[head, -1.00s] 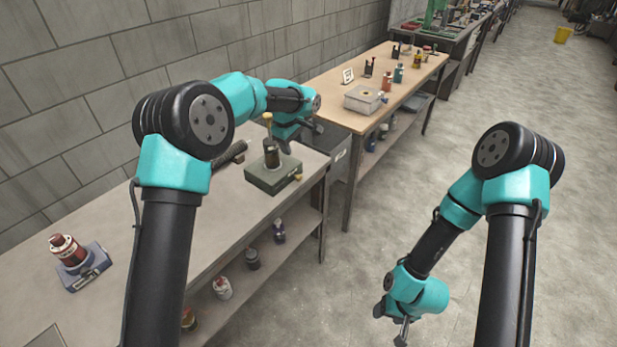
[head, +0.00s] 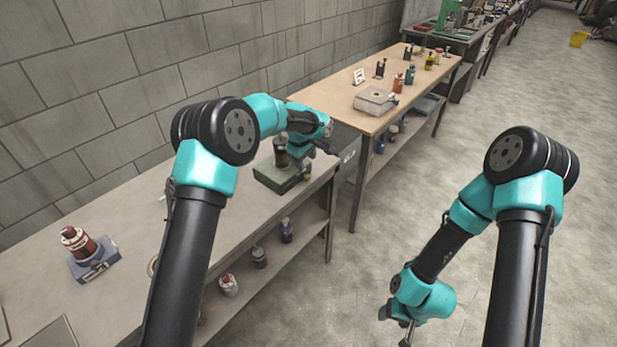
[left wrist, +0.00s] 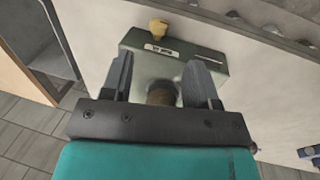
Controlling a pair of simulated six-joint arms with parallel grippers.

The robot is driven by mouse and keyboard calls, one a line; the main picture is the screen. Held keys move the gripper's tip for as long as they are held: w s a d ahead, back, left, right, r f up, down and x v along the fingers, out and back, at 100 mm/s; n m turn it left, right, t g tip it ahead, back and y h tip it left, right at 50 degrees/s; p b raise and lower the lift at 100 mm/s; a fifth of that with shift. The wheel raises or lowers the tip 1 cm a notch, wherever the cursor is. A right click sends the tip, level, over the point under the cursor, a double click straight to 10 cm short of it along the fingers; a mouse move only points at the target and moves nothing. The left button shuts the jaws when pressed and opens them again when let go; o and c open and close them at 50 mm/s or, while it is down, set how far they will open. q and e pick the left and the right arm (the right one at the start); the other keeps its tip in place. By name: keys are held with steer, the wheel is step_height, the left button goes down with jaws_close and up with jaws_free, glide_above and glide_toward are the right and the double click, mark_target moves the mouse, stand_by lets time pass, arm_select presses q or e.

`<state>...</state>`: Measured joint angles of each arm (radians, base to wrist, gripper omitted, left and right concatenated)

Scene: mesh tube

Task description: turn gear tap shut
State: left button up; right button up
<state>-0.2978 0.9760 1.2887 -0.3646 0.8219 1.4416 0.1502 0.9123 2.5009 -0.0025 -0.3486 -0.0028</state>
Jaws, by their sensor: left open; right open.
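A green box (head: 275,178) with a dark upright cylinder (head: 281,152) on it stands at the far end of the grey workbench. A small brass tap (head: 307,171) sticks out of its right side. In the left wrist view the box (left wrist: 200,62) lies below my gripper, with the brass tap (left wrist: 158,27) beyond the fingertips and the cylinder (left wrist: 161,93) between the fingers. My left gripper (head: 328,146) is open and empty beside the cylinder; its arm hides the cylinder's top in the head view. My right gripper (head: 403,328) is open and empty above the floor.
Several bottles stand on the shelf below. A wooden table (head: 345,105) with a grey box (head: 375,100) and bottles is behind. The floor at right is clear.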

mark_target(309, 176)
arm_select(q)
steer(key=f, duration=0.3)
steer(key=w+f, duration=0.1)
steer(key=f, duration=0.2)
steer(key=d+f, duration=0.1)
steer(key=f, duration=0.2)
steer(key=shift+w+f, duration=0.1)
steer(key=shift+w, duration=0.15)
steer(key=shift+c, duration=0.5)
steer(key=c, duration=0.8)
steer(key=shift+d, duration=0.1)
steer(key=shift+w+g+y, duration=0.1)
steer(key=shift+g+y, duration=0.2)
steer(key=shift+w+d+g+y, duration=0.1)
steer(key=shift+w+g+y, duration=0.05)
steer(key=shift+g+y, duration=0.9)
steer(key=shift+g, duration=0.25)
